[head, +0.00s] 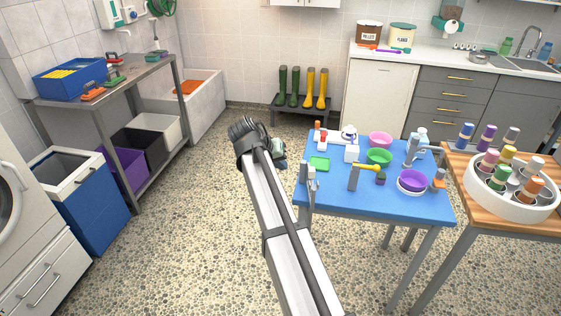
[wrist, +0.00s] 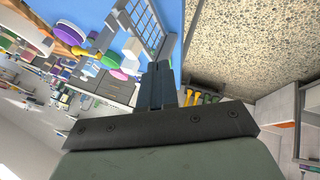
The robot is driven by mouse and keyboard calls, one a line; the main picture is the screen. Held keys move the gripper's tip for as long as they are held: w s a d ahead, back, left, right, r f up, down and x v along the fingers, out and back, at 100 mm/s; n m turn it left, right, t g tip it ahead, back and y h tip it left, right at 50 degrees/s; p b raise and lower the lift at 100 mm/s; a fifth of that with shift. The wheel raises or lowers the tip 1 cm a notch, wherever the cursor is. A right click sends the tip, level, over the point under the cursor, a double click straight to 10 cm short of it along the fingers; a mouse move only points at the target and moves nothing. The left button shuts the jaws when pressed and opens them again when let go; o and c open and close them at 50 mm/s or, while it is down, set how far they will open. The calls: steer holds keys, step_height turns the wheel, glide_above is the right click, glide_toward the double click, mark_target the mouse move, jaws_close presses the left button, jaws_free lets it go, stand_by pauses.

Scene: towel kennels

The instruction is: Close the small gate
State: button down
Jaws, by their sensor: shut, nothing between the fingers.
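A small grey barred gate (wrist: 147,24) stands at the edge of the blue table (wrist: 172,12) in the wrist view, beside a grey post. In the head view, grey gate parts (head: 312,184) show at the left edge of the blue table (head: 340,206), nearly edge-on. I cannot tell how far the gate is swung. My gripper (head: 279,153) is left of the table in the head view, partly hidden behind my arm. In the wrist view its dark fingers (wrist: 165,75) are together and empty, pointing toward the gate and apart from it in the picture.
A wooden table (head: 454,187) with a white bottle carousel adjoins on the right. The pebbled floor (head: 190,210) at left is clear.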

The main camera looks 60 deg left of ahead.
mark_target(314, 174)
steer(key=w+d+f, duration=0.1)
steer(key=w+f, duration=0.4)
steer(key=w, duration=0.2)
steer(key=shift+w+d, duration=0.15)
steer(key=shift+d, duration=0.05)
steer(key=shift+d, duration=0.15)
steer(key=shift+w+d+n+g+y, duration=0.3)
steer(key=shift+w+d+n+y, duration=0.65)
steer(key=shift+n, duration=0.45)
steer(key=w+n+g+y, duration=0.4)
steer(key=w+n, duration=0.5)
steer(key=w, duration=0.2)
steer(key=shift+d, duration=0.3)
steer(key=shift+w+a, duration=0.1)
